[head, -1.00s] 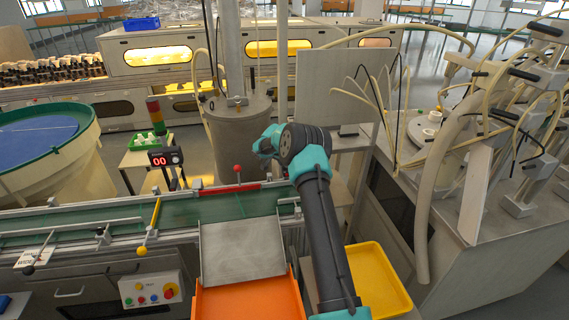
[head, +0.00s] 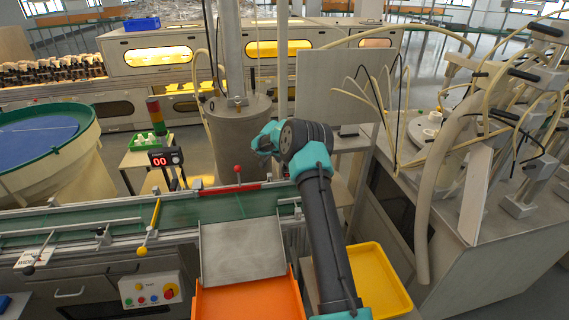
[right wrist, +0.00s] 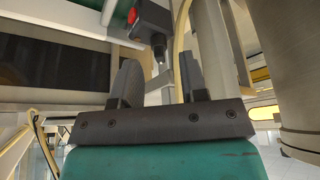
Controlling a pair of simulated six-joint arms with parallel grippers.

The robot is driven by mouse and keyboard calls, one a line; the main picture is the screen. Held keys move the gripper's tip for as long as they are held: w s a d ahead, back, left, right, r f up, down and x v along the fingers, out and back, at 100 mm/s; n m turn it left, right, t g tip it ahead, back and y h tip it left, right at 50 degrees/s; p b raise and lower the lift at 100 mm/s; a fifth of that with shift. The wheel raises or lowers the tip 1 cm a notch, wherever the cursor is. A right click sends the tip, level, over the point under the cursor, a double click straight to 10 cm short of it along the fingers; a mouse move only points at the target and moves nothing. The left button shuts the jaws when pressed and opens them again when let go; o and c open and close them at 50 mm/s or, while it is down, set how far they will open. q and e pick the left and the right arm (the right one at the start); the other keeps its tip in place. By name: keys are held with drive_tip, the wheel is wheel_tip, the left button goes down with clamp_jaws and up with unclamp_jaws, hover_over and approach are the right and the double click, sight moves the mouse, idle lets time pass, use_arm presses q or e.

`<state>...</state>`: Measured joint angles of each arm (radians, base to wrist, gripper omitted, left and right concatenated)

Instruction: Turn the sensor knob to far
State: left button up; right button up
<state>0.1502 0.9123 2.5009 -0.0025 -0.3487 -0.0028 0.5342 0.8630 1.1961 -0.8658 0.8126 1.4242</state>
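In the right wrist view, a small dark box (right wrist: 151,18) with a red face hangs above my gripper, with a short metal stem (right wrist: 160,54) below it. This may be the sensor, but I cannot make out a knob setting. My right gripper (right wrist: 159,78) is open and empty, its two dark fingers apart below the stem and not visibly touching it. In the head view my right arm reaches over the conveyor's right end and hides its own fingers. My left gripper is in neither view.
The green conveyor (head: 110,226) crosses the left half, with a red-knobbed lever (head: 237,170), a yellow-knobbed lever (head: 142,251) and a black-knobbed lever (head: 29,270). A metal chute (head: 243,250), orange tray (head: 248,302) and yellow bin (head: 378,278) are in front. A grey cylinder (head: 240,135) stands behind.

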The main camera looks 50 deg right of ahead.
drive_tip(key=v, duration=1.5)
drive_tip(key=shift+r, duration=0.15)
drive_tip(key=shift+a, duration=0.1)
